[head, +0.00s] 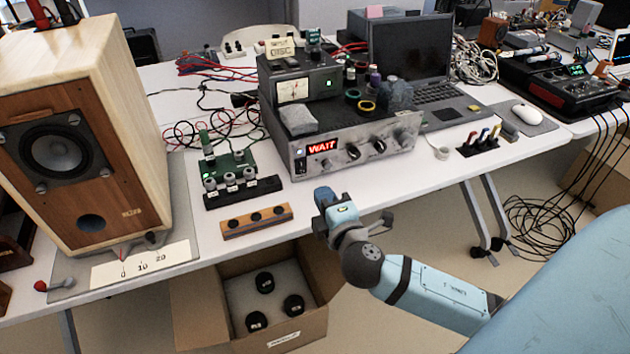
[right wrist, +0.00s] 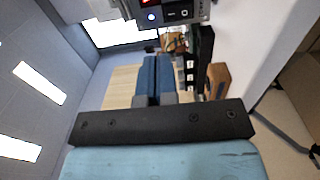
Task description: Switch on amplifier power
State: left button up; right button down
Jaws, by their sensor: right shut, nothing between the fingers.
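The amplifier (head: 345,150) is a silver-faced box in the middle of the table, with a red lit display (head: 322,147) reading WAIT and dark knobs to its right. A small dark power switch (head: 300,164) sits low on the panel's left end. In the right wrist view the black rocker switch (right wrist: 178,13) shows at the top, beside a glowing blue light (right wrist: 151,17). My right gripper (head: 324,203) is shut and empty, in front of and below the amplifier, apart from it. Its closed fingers (right wrist: 155,68) point toward the panel. My left gripper is not in view.
A wooden speaker (head: 140,120) stands at left. A green circuit board (head: 228,165) and a wooden block with dark knobs (head: 257,221) lie left of my gripper. A meter box (head: 305,85) sits on the amplifier, with a laptop (head: 410,50) behind. An open carton (head: 310,325) is below.

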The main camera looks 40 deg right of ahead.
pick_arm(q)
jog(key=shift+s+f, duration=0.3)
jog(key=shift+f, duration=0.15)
pick_arm(e)
jog(key=v, duration=0.3)
jog(key=shift+s+r, duration=0.15)
jog(key=shift+r, duration=0.2)
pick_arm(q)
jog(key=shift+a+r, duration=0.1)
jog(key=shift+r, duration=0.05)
pick_arm(e)
jog(key=s+a+f+m+g+y, duration=0.6)
jog(key=s+a+f+m+y, duration=0.25)
jog(key=a+f+m, duration=0.4)
pick_arm(q)
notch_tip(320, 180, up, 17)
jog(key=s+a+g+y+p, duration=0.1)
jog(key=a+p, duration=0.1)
jog(key=p, duration=2.8)
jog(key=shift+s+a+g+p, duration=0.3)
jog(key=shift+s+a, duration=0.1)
pick_arm(e)
notch_tip(320, 180, up, 18)
jog(key=s+d+h, duration=0.1)
jog(key=s+d, duration=0.1)
jog(key=shift+s+d+f+g, duration=0.2)
jog(key=shift+s+g, duration=0.15)
jog(key=shift+g, duration=0.05)
